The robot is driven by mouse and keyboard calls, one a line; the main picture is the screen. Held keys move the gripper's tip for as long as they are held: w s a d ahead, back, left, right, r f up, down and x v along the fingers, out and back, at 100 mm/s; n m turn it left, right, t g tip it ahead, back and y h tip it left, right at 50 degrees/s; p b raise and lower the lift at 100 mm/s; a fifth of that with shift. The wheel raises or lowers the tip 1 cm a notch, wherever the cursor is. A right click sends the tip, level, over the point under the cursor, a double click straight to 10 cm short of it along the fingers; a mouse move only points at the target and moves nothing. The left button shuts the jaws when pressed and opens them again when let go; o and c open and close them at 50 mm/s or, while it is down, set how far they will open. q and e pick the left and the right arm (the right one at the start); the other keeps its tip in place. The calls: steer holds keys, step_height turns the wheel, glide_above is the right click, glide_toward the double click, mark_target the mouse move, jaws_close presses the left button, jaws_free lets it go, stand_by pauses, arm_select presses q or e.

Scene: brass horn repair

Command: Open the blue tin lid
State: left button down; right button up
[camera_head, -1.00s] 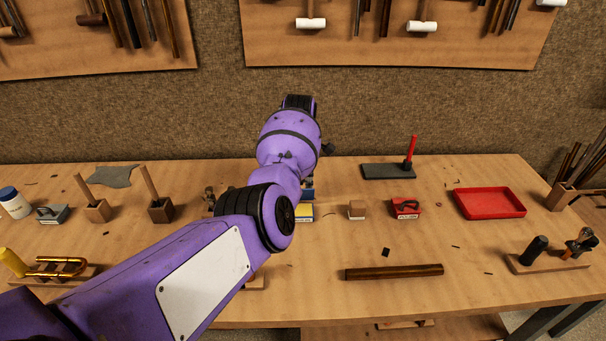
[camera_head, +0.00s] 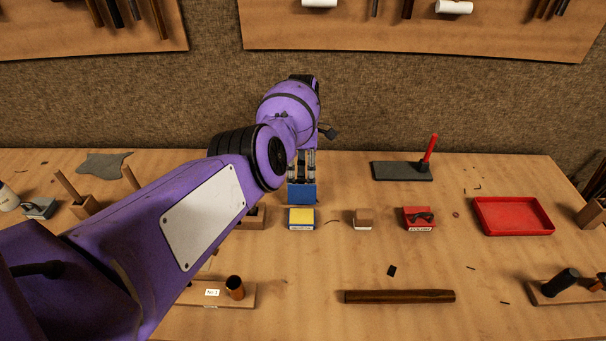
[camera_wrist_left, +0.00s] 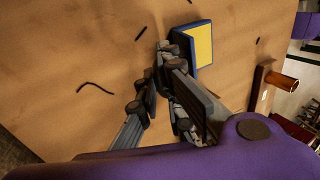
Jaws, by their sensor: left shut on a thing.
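The blue tin (camera_head: 301,225) with a yellow face sits on the bench in the middle of the head view. A plain blue panel, which looks like its lid (camera_head: 301,194), stands raised just behind it. My left gripper (camera_head: 302,178) reaches down from above and is shut on the top of this panel. In the left wrist view, the yellow face with its blue rim (camera_wrist_left: 200,45) lies beside my left fingertips (camera_wrist_left: 165,52). Whether the panel still touches the tin is unclear. My right gripper is in neither view.
A small brown block (camera_head: 363,219), a red tin (camera_head: 419,218) and a red tray (camera_head: 513,215) lie to the right. A dark slab with a red handle (camera_head: 402,171) is behind them. A brown bar (camera_head: 399,297) lies in front. Bare bench surrounds the tin's front.

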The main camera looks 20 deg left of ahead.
mark_target(300, 181)
arm_select(q)
steer(key=shift+s+f, duration=0.2)
steer(key=shift+s, duration=0.05)
steer(key=c, duration=2.2)
jaws_free()
steer(key=shift+w+r, duration=0.15)
steer(key=shift+r, duration=0.25)
step_height(300, 181, up, 3)
steer(key=shift+w+d+r, duration=0.15)
steer(key=shift+r, duration=0.05)
steer(key=shift+s+r, duration=0.15)
steer(key=shift+r, duration=1.35)
steer(key=shift+s+r, duration=0.1)
steer(key=shift+r, duration=1.4)
